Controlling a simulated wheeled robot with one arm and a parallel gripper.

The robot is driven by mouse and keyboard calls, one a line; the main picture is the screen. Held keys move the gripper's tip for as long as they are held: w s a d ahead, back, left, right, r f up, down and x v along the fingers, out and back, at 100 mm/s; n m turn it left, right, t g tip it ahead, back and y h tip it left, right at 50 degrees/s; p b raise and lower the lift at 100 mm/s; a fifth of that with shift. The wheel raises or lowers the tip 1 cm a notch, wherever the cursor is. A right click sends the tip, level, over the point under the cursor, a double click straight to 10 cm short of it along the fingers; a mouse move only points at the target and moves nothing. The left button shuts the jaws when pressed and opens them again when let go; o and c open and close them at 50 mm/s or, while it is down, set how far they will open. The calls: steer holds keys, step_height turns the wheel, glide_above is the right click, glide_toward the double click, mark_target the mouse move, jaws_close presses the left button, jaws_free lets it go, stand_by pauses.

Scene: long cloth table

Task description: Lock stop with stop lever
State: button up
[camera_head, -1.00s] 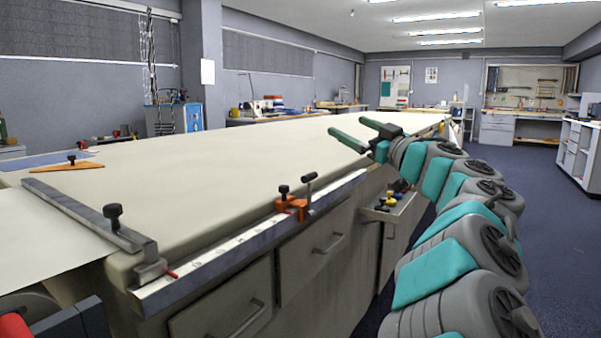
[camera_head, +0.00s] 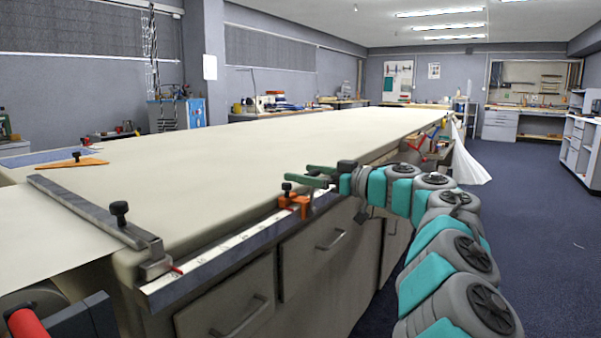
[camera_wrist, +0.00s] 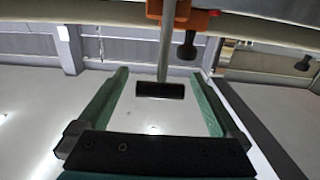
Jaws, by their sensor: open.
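The orange stop (camera_head: 293,202) sits on the ruled rail along the table's front edge, with a black knob (camera_head: 287,187) on top. In the wrist view the stop (camera_wrist: 200,20) is at the top edge. Its stop lever, a metal rod with a black grip (camera_wrist: 160,91), extends from it between my two green fingers. My gripper (camera_head: 295,173) is open at the stop, and in the wrist view its fingers (camera_wrist: 159,75) stand apart on either side of the lever, with gaps on both sides. In the head view the lever is mostly hidden by my gripper.
The ruled rail (camera_head: 215,258) runs along the cloth table's (camera_head: 235,165) front edge above drawers. A metal bar (camera_head: 85,210) with a black knob crosses the table at left. An orange triangular piece (camera_head: 75,163) lies behind it. The table's middle is clear.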

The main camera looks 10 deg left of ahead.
steer(key=shift+x, duration=0.9)
jaws_close()
